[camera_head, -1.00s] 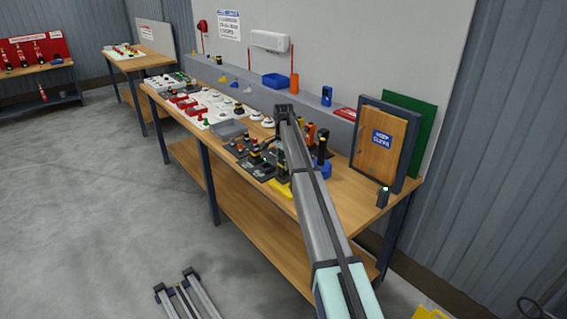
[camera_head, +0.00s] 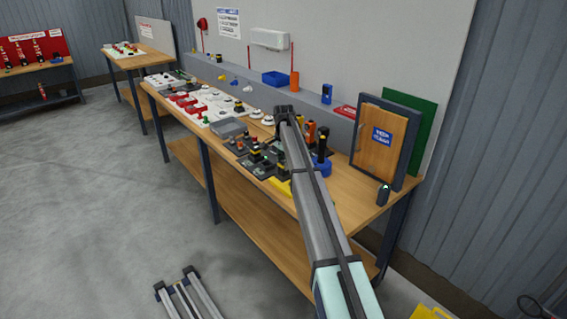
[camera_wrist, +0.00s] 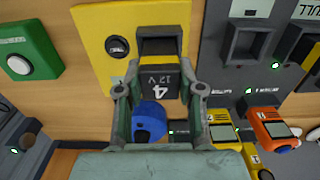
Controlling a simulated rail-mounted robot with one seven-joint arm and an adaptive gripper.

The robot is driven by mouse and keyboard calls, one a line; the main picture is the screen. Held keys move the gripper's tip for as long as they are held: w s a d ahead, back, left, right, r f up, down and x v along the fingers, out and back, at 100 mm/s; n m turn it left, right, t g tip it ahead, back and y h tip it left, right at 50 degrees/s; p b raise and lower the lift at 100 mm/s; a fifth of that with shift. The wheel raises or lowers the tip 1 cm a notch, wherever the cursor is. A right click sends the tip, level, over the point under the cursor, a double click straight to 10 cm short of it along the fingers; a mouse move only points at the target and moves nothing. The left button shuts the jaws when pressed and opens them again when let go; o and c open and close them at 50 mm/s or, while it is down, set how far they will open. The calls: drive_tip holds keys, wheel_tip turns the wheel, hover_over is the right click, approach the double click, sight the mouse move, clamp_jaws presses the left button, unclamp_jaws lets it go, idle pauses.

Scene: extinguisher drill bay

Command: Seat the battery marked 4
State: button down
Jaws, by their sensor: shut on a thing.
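In the wrist view, the dark battery marked 4 and 12V (camera_wrist: 161,84) is between the two fingers of my gripper (camera_wrist: 160,95), which is shut on it. The far end of the battery is close to a dark housing (camera_wrist: 160,45) on a yellow plate (camera_wrist: 95,20). I cannot tell whether the battery is inside the housing or only in front of it. In the head view, my gripper (camera_head: 286,112) is over the right part of the workbench, and my arm hides the battery there.
In the wrist view, a dark unit with an empty rectangular bay (camera_wrist: 250,42) is right of the plate. Yellow (camera_wrist: 217,127) and orange (camera_wrist: 275,130) devices are lower right. A green box with a white button (camera_wrist: 22,55) is left. A blue round object (camera_wrist: 149,121) is below the battery.

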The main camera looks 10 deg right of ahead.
drive_tip(key=shift+f, duration=0.85)
idle(0.4)
drive_tip(key=shift+c, duration=1.6)
unclamp_jaws()
drive_tip(key=shift+r+p, duration=1.3)
drive_tip(key=shift+r, duration=2.25)
